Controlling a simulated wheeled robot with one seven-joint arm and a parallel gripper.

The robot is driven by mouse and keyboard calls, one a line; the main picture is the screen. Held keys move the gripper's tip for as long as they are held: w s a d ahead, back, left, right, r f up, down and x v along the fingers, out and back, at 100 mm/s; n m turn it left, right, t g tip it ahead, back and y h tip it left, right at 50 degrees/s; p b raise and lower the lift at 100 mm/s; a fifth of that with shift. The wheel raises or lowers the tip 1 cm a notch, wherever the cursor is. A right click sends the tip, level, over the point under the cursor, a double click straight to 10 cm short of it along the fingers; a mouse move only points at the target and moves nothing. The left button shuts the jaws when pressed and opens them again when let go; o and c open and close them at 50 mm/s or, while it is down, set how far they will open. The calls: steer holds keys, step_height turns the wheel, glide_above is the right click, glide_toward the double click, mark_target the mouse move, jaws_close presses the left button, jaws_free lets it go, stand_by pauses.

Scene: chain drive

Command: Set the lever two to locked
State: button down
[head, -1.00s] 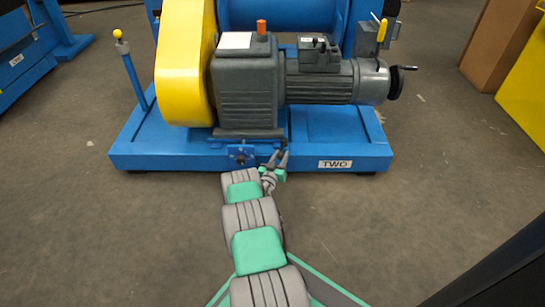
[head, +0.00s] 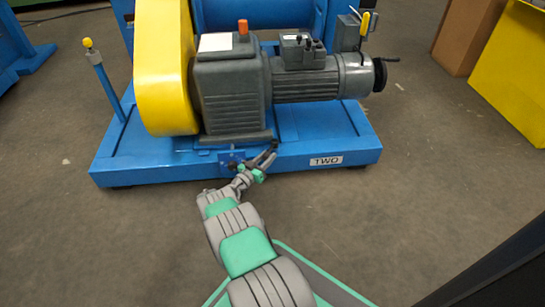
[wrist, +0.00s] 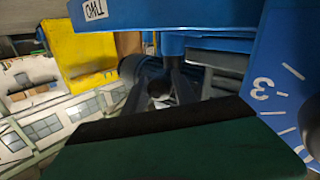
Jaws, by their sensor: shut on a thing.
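The blue machine base (head: 320,180) carries a white sign TWO (head: 326,161). A yellow-knobbed lever (head: 103,75) stands at its left end, and a yellow-handled lever (head: 364,24) rises at the motor's right end. I cannot tell by label which is lever two. My gripper (head: 266,160) is low at the base's front edge, just right of a small blue bracket (head: 231,161). In the wrist view my gripper (wrist: 162,90) is shut on a small dark part (wrist: 160,88) under the blue base. The part is shadowed and mostly hidden by the fingers.
A grey gearbox (head: 232,95) with an orange knob and a yellow guard (head: 163,70) stand above the base. A blue plate (wrist: 285,85) with white ticks and a 3 is close beside my gripper. A yellow box (head: 520,70) is at right. Floor in front is open.

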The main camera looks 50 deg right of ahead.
steer(key=shift+w+a, duration=0.15)
steer(key=shift+w, duration=0.2)
steer(key=c, duration=1.2)
jaws_free()
steer(key=shift+w+a, duration=0.1)
steer(key=shift+a, duration=0.05)
steer(key=shift+c, duration=0.2)
steer(key=shift+o, duration=1)
steer(key=a+p, duration=0.2)
steer(key=a, duration=0.5)
steer(key=shift+s+a, duration=0.3)
